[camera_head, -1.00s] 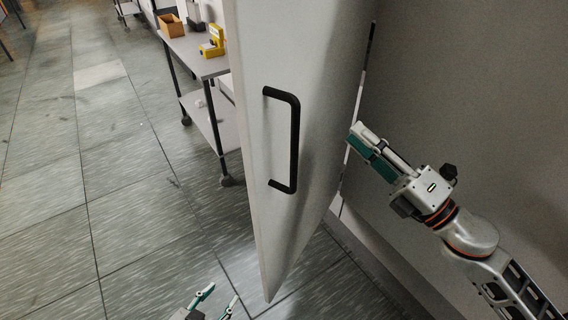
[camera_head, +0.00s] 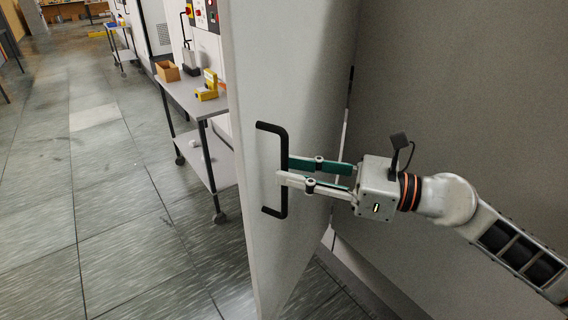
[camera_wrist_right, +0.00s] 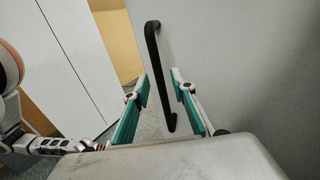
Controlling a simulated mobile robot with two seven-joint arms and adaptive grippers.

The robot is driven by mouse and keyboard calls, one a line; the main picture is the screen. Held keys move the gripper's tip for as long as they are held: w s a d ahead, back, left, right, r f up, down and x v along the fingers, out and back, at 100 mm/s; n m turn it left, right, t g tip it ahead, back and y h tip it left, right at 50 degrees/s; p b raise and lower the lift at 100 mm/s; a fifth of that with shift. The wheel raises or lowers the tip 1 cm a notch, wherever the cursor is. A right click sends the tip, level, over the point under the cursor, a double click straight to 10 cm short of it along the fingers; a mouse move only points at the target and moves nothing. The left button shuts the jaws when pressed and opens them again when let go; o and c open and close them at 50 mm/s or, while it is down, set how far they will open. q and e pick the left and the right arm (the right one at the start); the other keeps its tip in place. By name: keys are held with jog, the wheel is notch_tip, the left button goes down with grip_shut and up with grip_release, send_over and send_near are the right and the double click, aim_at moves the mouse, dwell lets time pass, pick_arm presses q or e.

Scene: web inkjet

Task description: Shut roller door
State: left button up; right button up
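The door (camera_head: 285,60) is a tall pale panel that stands ajar, its free edge toward the left and the floor showing beyond it. A black bar handle (camera_head: 283,145) is fixed upright on its face; it also shows in the right wrist view (camera_wrist_right: 153,62). My right gripper (camera_head: 284,169) is at the handle, its fingertips level with the bar's middle. In the right wrist view its two green-padded fingers (camera_wrist_right: 160,84) are apart, with the lower part of the bar seen between them. I cannot tell whether they touch it.
A grey wheeled cart (camera_head: 190,98) with a brown box (camera_head: 167,71) and a yellow item (camera_head: 207,88) stands beyond the door's free edge. Tiled floor (camera_head: 110,190) lies open at the left. A large grey surface (camera_head: 450,90) is behind my right arm.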

jog(key=shift+x, duration=1.1)
grip_shut()
